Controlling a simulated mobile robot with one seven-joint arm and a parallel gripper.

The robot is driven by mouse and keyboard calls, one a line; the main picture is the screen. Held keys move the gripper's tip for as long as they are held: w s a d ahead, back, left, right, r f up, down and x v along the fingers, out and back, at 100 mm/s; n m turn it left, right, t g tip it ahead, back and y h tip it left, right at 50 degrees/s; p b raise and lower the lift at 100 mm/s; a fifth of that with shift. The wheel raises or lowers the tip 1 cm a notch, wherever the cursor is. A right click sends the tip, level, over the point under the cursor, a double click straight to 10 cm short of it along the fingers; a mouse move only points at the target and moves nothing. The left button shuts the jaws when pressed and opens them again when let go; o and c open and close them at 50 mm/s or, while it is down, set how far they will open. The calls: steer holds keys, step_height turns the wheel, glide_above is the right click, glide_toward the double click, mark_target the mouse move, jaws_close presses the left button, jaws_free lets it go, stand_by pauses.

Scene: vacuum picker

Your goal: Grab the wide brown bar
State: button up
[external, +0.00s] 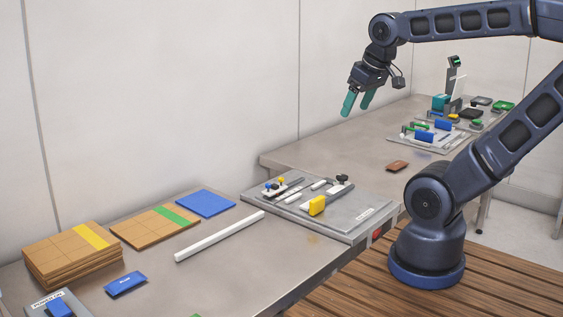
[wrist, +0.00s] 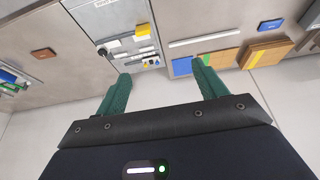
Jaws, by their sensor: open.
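A small, wide brown bar (external: 397,166) lies flat and alone on the rear table, near its front edge beside my arm's base. It also shows at the upper left of the wrist view (wrist: 43,53). My gripper (external: 357,104) is open and empty, high above the tables and to the left of the bar in the external view. Its two green fingers (wrist: 162,74) are spread apart in the wrist view, with the bar outside them to the left.
A grey panel (external: 352,222) with a yellow handle stands on the front table. A white bar (external: 220,236) and stacked brown boards (external: 70,262) lie left of it. Equipment with blue blocks (external: 424,136) stands behind the bar. The table around the bar is clear.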

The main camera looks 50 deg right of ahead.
steer(key=w+d+f+n+g+h, duration=0.15)
steer(key=w+d+n, duration=0.25)
steer(key=w+d, duration=0.8)
steer(key=n+g+h, duration=0.3)
steer(key=n+g, duration=0.1)
steer(key=n, duration=0.9)
glide_above(406, 164)
steer(key=a, duration=0.5)
step_height(406, 164, down, 26)
steer(key=shift+t, duration=0.25)
steer(key=shift+d+x, duration=0.1)
steer(key=shift+x, duration=2.55)
steer(key=shift+d+x, duration=0.15)
steer(key=shift+x, duration=2.5)
steer(key=shift+w+r, duration=0.15)
steer(key=shift+w, duration=0.05)
steer(key=c, duration=1.1)
